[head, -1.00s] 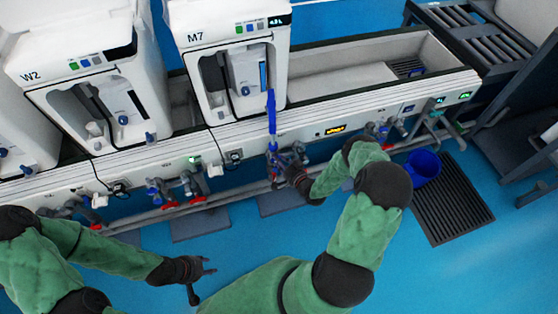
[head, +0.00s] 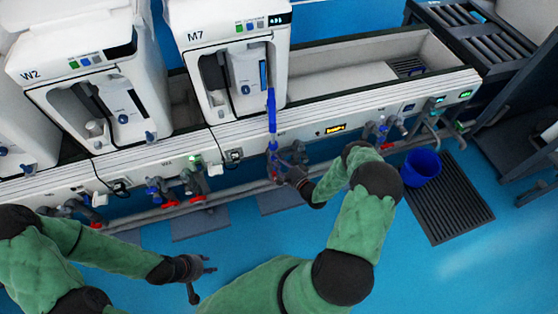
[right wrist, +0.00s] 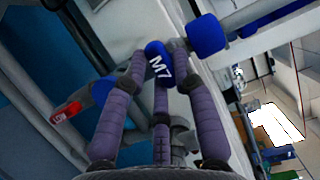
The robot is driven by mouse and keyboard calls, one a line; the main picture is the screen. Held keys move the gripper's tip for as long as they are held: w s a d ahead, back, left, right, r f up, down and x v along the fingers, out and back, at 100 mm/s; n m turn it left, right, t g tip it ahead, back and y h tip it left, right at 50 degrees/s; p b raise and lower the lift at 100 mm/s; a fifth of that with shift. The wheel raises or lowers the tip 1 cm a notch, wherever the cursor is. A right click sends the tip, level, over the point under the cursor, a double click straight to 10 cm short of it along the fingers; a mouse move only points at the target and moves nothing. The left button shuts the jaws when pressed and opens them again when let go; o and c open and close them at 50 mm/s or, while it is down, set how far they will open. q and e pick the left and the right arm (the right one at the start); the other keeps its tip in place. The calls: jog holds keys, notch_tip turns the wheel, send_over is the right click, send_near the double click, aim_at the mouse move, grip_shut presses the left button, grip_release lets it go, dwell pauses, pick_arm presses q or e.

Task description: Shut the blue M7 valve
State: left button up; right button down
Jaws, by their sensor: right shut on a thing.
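The blue valve handle marked M7 (right wrist: 157,64) sits between the purple-grey fingers of my right gripper (right wrist: 158,85) in the right wrist view. The fingers are shut on it. In the head view my right gripper (head: 284,172) is at the pipe fittings below the M7 machine (head: 228,60), and the handle there is largely hidden by fingers and small. A blue vertical tube (head: 271,112) runs down to these fittings. My left gripper (head: 197,276) is open and empty, low over the blue floor.
Other valves with red and blue handles (head: 172,190) line the bench front to the left. The W2 machine (head: 85,80) stands left of M7. A blue bucket (head: 421,168) and a dark floor grate (head: 450,205) are at the right. A red handle (right wrist: 66,112) shows in the wrist view.

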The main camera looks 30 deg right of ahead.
dwell(0.3)
jog(key=c, duration=1.3)
grip_release()
jog(key=shift+o, duration=0.2)
jog(key=s+d, duration=0.2)
jog(key=s, duration=1)
jog(key=shift+f, duration=0.1)
